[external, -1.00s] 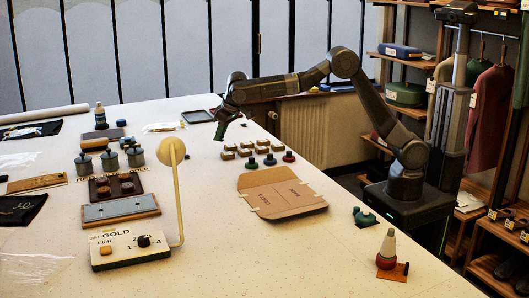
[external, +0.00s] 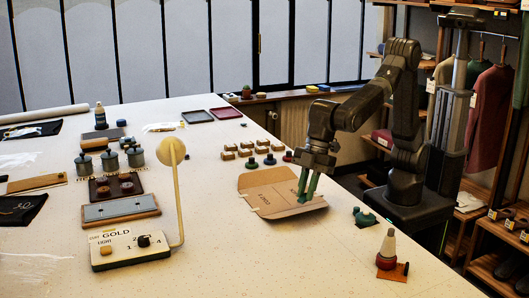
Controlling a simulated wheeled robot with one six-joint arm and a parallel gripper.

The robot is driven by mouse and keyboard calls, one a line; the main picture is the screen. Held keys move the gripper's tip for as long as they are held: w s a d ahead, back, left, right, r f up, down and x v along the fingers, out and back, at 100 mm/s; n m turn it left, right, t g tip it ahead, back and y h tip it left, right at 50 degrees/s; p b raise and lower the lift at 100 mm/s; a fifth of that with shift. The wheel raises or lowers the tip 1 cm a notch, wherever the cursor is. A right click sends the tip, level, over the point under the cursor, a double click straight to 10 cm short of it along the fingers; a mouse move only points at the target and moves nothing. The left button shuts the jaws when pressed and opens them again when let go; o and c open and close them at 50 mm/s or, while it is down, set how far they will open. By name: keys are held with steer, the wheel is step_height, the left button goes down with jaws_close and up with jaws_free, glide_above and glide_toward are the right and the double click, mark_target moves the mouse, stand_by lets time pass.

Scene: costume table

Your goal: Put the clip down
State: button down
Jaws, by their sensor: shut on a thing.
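My gripper (external: 317,164) points down over the right end of the flat brown cardboard piece (external: 268,194). It is shut on a green thing with two prongs, which I take to be the clip (external: 303,184). The clip hangs below the dark fingers, in front of or just above the cardboard's right edge. I cannot tell whether its lower tips touch the cardboard. The fingers hide the clip's upper part.
Several small wooden blocks (external: 246,145) and dark round-topped pieces (external: 269,160) stand behind the cardboard. Green pieces (external: 365,217) and a cone-topped figure (external: 387,249) stand at the right table edge. A lamp (external: 177,195) rises left of the cardboard.

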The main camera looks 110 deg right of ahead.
steer(key=s+a+n+y, duration=0.1)
steer(key=s+a+n, duration=0.3)
steer(key=s+a, duration=0.45)
glide_above(346, 244)
steer(key=s, duration=0.1)
steer(key=shift+g, duration=0.4)
steer(key=f, duration=0.4)
steer(key=d+f, duration=0.1)
steer(key=f, duration=0.1)
steer(key=shift+f, duration=2.25)
steer(key=shift+f, duration=0.2)
steer(key=c, duration=1.4)
jaws_free()
steer(key=shift+o, duration=0.2)
steer(key=shift+r, duration=0.1)
